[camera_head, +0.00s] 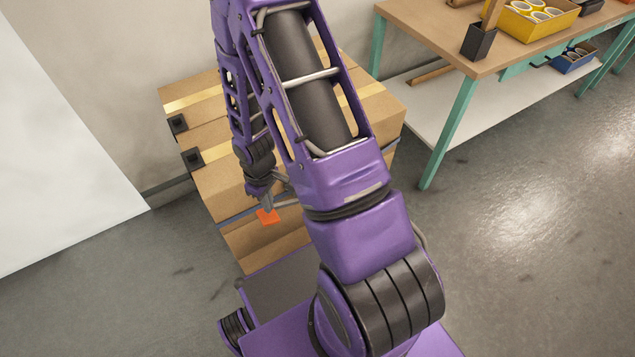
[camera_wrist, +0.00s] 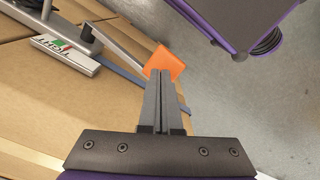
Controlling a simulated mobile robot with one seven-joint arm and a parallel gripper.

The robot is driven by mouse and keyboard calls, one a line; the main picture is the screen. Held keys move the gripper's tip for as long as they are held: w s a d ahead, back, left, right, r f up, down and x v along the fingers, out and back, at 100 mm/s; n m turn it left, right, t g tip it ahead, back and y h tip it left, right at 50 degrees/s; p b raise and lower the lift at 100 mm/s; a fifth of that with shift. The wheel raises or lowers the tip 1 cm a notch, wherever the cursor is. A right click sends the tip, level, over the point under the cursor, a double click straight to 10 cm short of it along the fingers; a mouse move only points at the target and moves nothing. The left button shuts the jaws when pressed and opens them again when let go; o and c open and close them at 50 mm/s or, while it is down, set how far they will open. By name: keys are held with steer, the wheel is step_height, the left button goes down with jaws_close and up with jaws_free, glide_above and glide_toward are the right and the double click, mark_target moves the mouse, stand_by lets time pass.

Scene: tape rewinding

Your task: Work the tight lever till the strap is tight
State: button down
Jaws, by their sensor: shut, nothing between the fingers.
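The tight lever shows in the wrist view as a grey metal bar (camera_wrist: 118,38) ending in an orange grip (camera_wrist: 164,62). A white label reading "TIGHT" (camera_wrist: 65,55) sits near its base. The orange grip also shows in the head view (camera_head: 267,217). My gripper (camera_wrist: 161,78) is shut and empty, its fingertips right at the near edge of the orange grip; I cannot tell whether they touch it. A blue-grey strap (camera_wrist: 122,74) runs across the cardboard boxes (camera_head: 230,193) below the lever and is partly hidden by my fingers.
A workbench (camera_head: 420,33) with teal legs stands at the right, bearing a yellow bin (camera_head: 535,22). A white panel (camera_head: 60,140) is at the left. Grey floor (camera_head: 520,210) is clear at the right. My arm hides part of the boxes.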

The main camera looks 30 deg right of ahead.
steer(key=shift+f, duration=0.1)
steer(key=shift+d+f+b, duration=0.1)
steer(key=shift+f+b, duration=3.45)
steer(key=shift+f, duration=1.3)
step_height(320, 180, up, 10)
steer(key=p, duration=0.7)
steer(key=shift+f, duration=0.1)
steer(key=shift+r+p, duration=1.5)
steer(key=shift+r, duration=0.55)
step_height(320, 180, up, 17)
steer(key=p, duration=0.2)
glide_above(273, 223)
steer(key=w, duration=0.2)
steer(key=shift+w+d+r, duration=0.2)
steer(key=shift+d, duration=0.1)
